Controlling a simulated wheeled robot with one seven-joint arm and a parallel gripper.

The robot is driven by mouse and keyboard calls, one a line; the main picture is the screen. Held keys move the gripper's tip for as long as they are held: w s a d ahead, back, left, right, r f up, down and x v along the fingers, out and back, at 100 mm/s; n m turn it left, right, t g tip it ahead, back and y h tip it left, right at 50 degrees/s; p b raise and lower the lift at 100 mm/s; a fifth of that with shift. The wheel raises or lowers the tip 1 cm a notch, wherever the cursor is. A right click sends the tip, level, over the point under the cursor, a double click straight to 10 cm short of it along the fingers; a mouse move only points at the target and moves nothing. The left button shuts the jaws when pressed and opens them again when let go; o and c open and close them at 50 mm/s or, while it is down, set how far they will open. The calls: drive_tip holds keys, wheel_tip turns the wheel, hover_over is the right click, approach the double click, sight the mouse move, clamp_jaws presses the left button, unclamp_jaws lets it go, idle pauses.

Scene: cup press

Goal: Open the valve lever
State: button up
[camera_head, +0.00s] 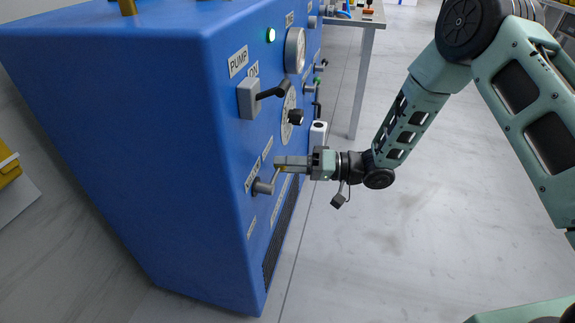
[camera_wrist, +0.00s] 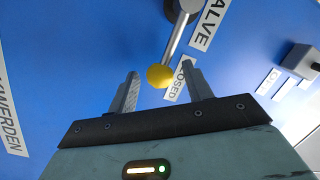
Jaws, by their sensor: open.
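The valve lever is a thin metal rod with a yellow ball knob, on a grey round hub (camera_head: 263,187) on the blue cabinet's front. In the wrist view the valve lever (camera_wrist: 176,42) runs down from its hub to the yellow knob (camera_wrist: 160,75), beside a label reading "CLOSED" (camera_wrist: 183,80). A "VALVE" label (camera_wrist: 207,24) sits by the hub. My gripper (camera_head: 281,165) is at the knob end of the lever. In the wrist view my gripper (camera_wrist: 160,71) is open, one finger on each side of the knob, with a visible gap to each.
The blue cabinet (camera_head: 120,130) also carries a pump switch with a black handle (camera_head: 270,93), a gauge (camera_head: 294,50), a black knob (camera_head: 295,117) and a green light (camera_head: 270,35). A table (camera_head: 362,22) stands behind. The floor to the right is clear.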

clamp_jaws()
